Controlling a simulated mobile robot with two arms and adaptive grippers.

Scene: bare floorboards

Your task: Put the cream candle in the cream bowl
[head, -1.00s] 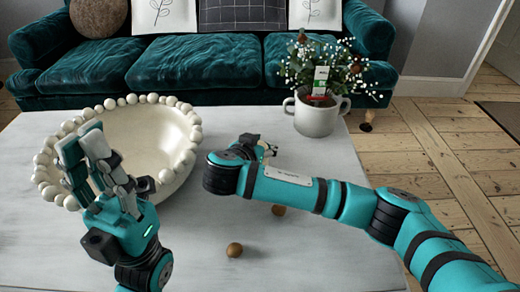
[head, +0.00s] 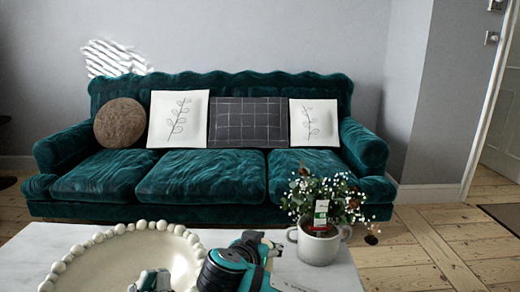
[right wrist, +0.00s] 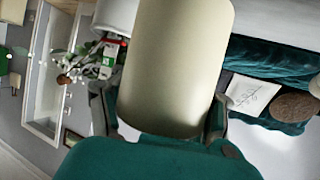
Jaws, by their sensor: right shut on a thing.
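The cream candle (right wrist: 175,65) is a smooth, pale cylinder that fills the middle of the right wrist view. My right gripper (right wrist: 160,115) is shut on it, with a finger on each side. In the head view my right gripper (head: 262,245) is just right of the cream bowl; I cannot make out the candle there. The cream bowl (head: 120,262), with a rim of round beads, sits on the white table at the lower left, cut off by the bottom edge. Only the tips of my left gripper (head: 152,281) show, in front of the bowl's interior; their opening is unclear.
A cream two-handled pot (head: 318,247) with a flowering plant stands on the white table (head: 335,278), right of my right gripper. A green velvet sofa (head: 215,175) with cushions is behind the table. Wooden floor is open at the right.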

